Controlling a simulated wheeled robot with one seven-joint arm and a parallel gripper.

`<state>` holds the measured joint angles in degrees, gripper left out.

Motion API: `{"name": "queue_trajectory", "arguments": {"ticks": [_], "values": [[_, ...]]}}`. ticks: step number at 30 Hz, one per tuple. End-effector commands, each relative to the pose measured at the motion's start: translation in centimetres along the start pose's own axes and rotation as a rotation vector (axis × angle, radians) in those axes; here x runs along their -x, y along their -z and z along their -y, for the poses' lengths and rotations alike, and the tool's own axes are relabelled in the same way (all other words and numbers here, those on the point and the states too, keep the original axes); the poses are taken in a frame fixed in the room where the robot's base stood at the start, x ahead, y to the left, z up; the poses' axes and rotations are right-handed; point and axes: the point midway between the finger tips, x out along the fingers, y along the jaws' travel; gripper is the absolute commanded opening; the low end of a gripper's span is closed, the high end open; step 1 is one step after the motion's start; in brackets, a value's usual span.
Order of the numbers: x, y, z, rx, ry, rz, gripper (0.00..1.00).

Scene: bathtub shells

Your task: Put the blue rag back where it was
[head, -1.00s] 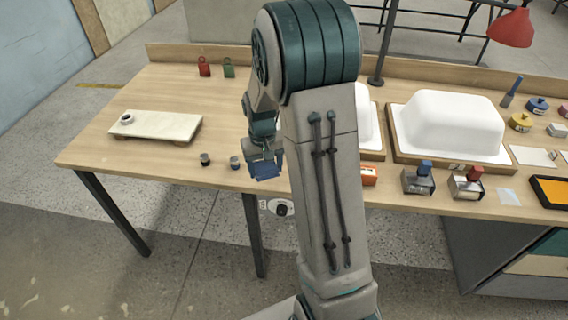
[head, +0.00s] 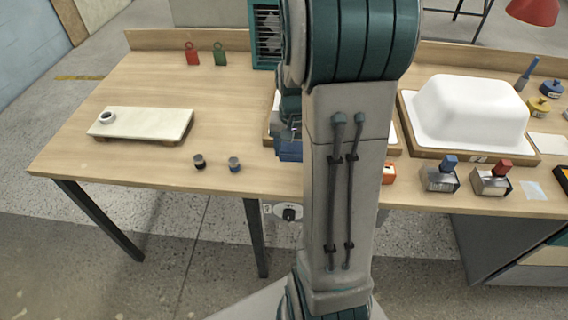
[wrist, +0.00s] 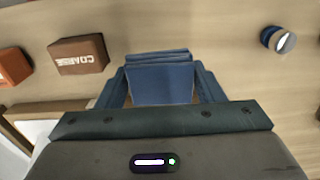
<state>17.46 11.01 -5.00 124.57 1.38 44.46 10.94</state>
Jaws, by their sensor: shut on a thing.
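The blue rag (wrist: 160,82) is folded and sits between the fingers of my gripper (wrist: 162,92) in the wrist view. The gripper is shut on it. In the head view the rag (head: 290,151) shows as a small blue patch beside my arm, over the front part of the wooden table (head: 120,165). My arm hides much of the gripper (head: 289,140) and the table behind it. The gap between rag and tabletop cannot be told.
A brown block marked COARSE (wrist: 78,55) and an orange block (wrist: 12,67) lie left in the wrist view. Two small pots (head: 199,161) (head: 234,164) stand left of my gripper. A white tub shell (head: 470,110) stands right. Bare tabletop lies around the pots.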

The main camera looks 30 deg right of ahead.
Motion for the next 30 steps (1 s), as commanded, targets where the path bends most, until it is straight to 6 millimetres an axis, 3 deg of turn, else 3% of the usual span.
{"name": "queue_trajectory", "arguments": {"ticks": [5, 15, 28, 29, 30], "values": [[-1.2, -1.1, 1.8, 0.005, 0.0, 0.0, 0.4], [-5.1, -1.2, 2.0, 0.004, -0.001, 0.002, 0.4], [-5.8, -1.2, 2.0, 0.005, 0.0, 0.0, 0.4], [-5.7, -1.2, 2.0, 0.005, 0.0, 0.0, 0.7], [-5.7, -1.2, 2.0, 0.005, 0.0, 0.0, 0.81]]}}
